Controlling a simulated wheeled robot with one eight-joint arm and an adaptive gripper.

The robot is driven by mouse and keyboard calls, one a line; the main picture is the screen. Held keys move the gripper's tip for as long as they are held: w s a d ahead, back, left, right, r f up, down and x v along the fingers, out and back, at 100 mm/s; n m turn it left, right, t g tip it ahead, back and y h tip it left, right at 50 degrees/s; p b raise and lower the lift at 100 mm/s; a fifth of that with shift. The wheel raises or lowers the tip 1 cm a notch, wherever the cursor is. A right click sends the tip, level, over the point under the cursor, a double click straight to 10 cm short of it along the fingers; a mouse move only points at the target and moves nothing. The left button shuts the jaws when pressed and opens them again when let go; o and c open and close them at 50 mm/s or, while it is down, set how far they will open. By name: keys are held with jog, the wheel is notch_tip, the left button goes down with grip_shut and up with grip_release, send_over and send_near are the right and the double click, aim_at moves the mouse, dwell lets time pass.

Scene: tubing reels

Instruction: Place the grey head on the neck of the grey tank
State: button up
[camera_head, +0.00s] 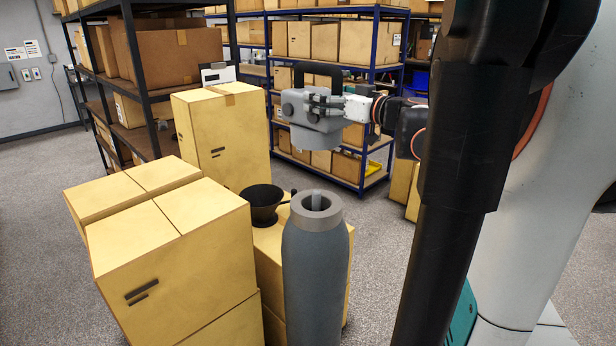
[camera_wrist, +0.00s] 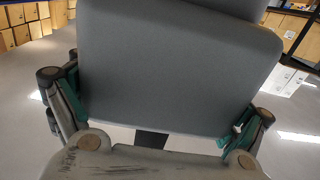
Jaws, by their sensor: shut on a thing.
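The grey head (camera_head: 312,128) is a grey block with a dark handle on top and a rounder lower part. My gripper (camera_head: 326,104) is shut on it from the right and holds it in the air, roughly upright. In the wrist view the grey head (camera_wrist: 175,70) fills the space between the fingers and hides what lies beyond. The grey tank (camera_head: 316,265) stands upright at the lower middle of the head view, with a lighter ring-shaped neck (camera_head: 316,208) open at the top. The head is above the neck in the picture and apart from it.
A black cup-like thing (camera_head: 264,204) sits on a carton (camera_head: 268,256) beside the tank. Stacked cartons (camera_head: 170,255) stand to the left, and a tall carton (camera_head: 222,128) stands behind. Shelves (camera_head: 370,90) with boxes line the back. Grey floor shows between.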

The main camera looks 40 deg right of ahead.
notch_tip(320, 180, down, 19)
jog(key=b, duration=0.2)
jog(key=shift+s+f, duration=0.15)
jog(key=shift+f, duration=0.05)
dwell(0.5)
jog(key=shift+f+b, duration=0.15)
jog(key=shift+b, duration=0.2)
jog(key=o, duration=1.8)
jog(key=s+d, duration=0.1)
jog(key=s, duration=1.1)
